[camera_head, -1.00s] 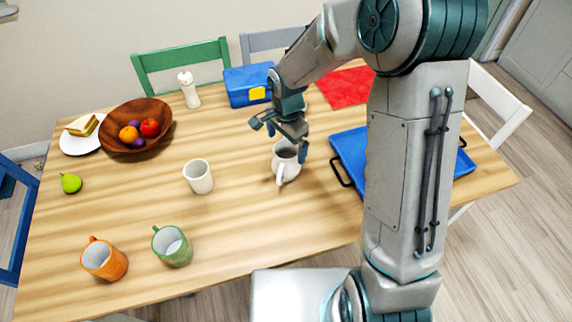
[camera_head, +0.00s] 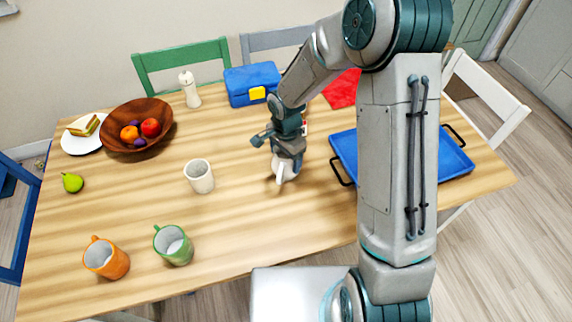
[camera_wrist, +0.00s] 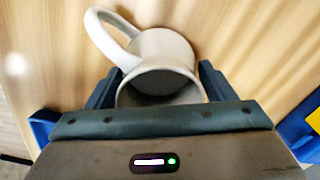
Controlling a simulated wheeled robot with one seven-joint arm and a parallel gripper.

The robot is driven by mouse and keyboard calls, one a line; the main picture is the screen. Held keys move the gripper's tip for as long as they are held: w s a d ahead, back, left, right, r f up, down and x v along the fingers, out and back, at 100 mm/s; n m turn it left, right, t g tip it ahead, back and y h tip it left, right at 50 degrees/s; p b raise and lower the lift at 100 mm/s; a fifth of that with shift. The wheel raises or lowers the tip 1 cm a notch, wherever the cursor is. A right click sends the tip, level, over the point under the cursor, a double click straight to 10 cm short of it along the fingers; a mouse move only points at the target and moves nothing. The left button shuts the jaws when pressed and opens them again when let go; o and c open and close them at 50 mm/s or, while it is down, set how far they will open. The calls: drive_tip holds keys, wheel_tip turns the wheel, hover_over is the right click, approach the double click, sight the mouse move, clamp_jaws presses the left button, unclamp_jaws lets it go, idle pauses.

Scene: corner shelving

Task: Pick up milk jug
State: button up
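The milk jug (camera_head: 283,172) is white with a side handle and stands upright on the wooden table. My gripper (camera_head: 286,160) is down over its top, hiding most of its upper part in the head view. In the wrist view the jug (camera_wrist: 165,50) lies between the two fingers of my gripper (camera_wrist: 160,82), its mouth facing the camera and its handle to the upper left. The fingers are apart, one on each side of the jug and very close to its wall. I see no clear grip on it.
A white cup (camera_head: 199,178) stands left of the jug. A blue tray (camera_head: 343,150) lies to the right, and a blue lunchbox (camera_head: 250,84) stands behind. A green mug (camera_head: 173,246) and an orange mug (camera_head: 106,258) are at the front left. The table in front of the jug is clear.

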drive_tip(key=shift+r, duration=0.15)
drive_tip(key=shift+c, duration=0.2)
drive_tip(key=shift+r, duration=0.65)
drive_tip(key=w+d+r+b, duration=0.1)
drive_tip(key=d+r, duration=0.7)
drive_tip(key=d, duration=0.1)
drive_tip(key=shift+w, duration=0.2)
drive_tip(key=shift+w+d+r, duration=0.1)
drive_tip(key=shift+d+r, duration=0.25)
drive_tip(key=shift+d, duration=0.25)
drive_tip(key=shift+w+d+r, duration=0.1)
drive_tip(key=shift+d+r, duration=0.25)
drive_tip(key=shift+d, duration=0.25)
drive_tip(key=shift+s+d, duration=0.1)
